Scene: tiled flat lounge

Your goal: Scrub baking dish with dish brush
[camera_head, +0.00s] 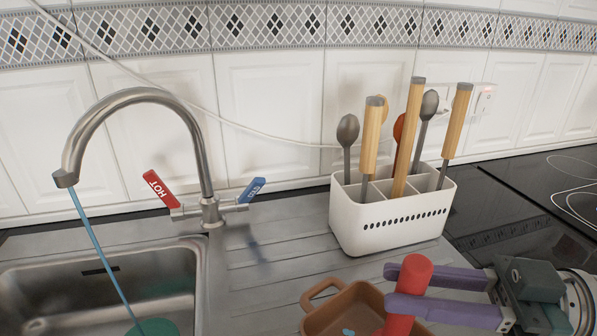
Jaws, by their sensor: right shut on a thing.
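The brown baking dish (326,312) sits at the bottom edge on the ribbed drainboard, with one loop handle at its left and its near part cut off. My right gripper (390,287), with purple fingers, is shut on a red cylindrical handle (414,268), apparently the dish brush. The handle stands tilted over the right part of the dish; its lower end is out of view, so I cannot tell if it touches the dish. A small light blue patch shows inside the dish. My left gripper is not in view.
A white utensil caddy (395,228) with several spoons and wooden-handled tools stands behind the dish. At left, the faucet (128,97) runs a thin blue stream into the metal sink (30,278), where a teal item (155,328) lies. A black cooktop (535,180) is at right.

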